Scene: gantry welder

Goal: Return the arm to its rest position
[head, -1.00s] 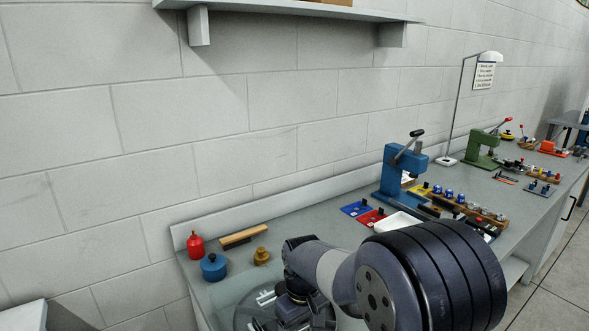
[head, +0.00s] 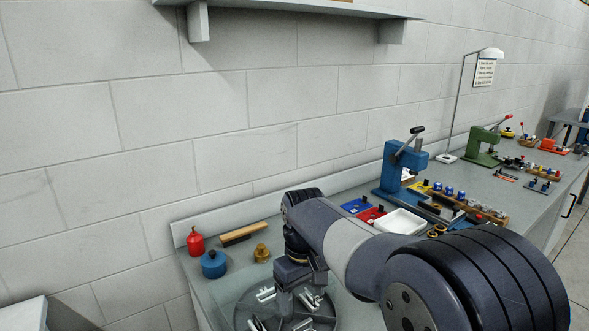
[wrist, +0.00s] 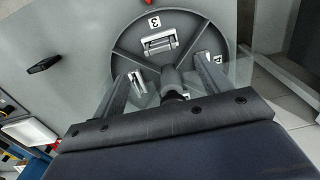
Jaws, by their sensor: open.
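My gripper (head: 292,300) hangs at the end of my arm over a round dark tray at the near end of the bench. Its jaws are open, with nothing held between them. In the wrist view, my gripper (wrist: 165,68) shows two spread fingers above the same tray (wrist: 190,20). The tray is split into sections by ribs, has a central hub and carries numbered labels. Metal parts (wrist: 159,43) lie in its sections. In the head view, my forearm hides part of the bench. I cannot tell the exact gap between the fingertips and the tray.
A red bottle (head: 195,243), blue pot (head: 213,264), brass piece (head: 262,253) and brush (head: 243,234) stand left of my gripper. A blue press (head: 397,170), colored trays and a white tray (head: 400,222) lie beyond my arm. A shelf (head: 300,10) is on the wall above.

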